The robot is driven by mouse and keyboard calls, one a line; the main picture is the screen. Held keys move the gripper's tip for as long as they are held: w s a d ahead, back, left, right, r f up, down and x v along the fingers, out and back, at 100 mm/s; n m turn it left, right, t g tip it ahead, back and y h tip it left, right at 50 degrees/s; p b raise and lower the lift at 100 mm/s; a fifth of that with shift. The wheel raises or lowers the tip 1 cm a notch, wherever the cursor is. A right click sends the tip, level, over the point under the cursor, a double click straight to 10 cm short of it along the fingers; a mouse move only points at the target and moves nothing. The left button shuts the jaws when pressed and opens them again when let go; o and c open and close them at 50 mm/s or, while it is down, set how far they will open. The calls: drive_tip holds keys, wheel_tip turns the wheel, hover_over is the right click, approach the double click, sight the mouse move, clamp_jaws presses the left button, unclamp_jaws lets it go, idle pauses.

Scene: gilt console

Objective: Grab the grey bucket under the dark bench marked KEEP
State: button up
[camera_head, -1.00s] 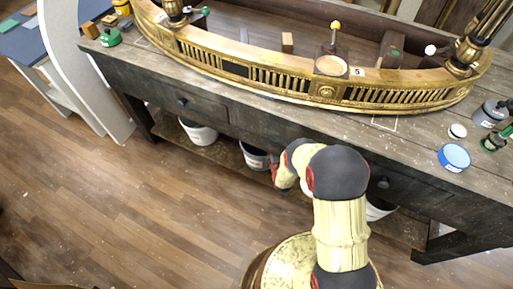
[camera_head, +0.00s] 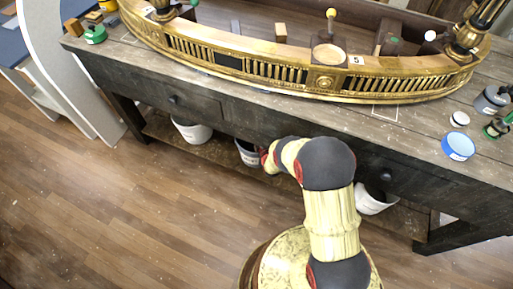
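The dark wooden bench (camera_head: 200,103) stands across the view, with its drawers facing me. Under it, on a low shelf, a greyish bucket (camera_head: 247,154) stands near the middle. It is partly hidden by the bench front and my arm; a light label shows on it, too small to read. A white bucket (camera_head: 192,134) stands to its left and another pale bucket (camera_head: 372,202) to its right, behind my arm. My arm bends left from its elbow, and its far end reaches beside the greyish bucket. My gripper's fingers cannot be made out; whether it touches the bucket is unclear.
A curved gilt piece (camera_head: 240,62) lies on the bench top. A blue-lidded tub (camera_head: 458,147), a dark grey bottle (camera_head: 490,99) and green items sit at the right. A pale curved panel (camera_head: 62,60) stands at the left. The wooden floor (camera_head: 130,220) before the bench is clear.

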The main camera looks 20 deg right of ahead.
drive_tip(key=shift+w, duration=0.35)
drive_tip(key=shift+c, duration=0.7)
drive_tip(key=c, duration=0.8)
clamp_jaws()
drive_tip(key=shift+r, duration=0.1)
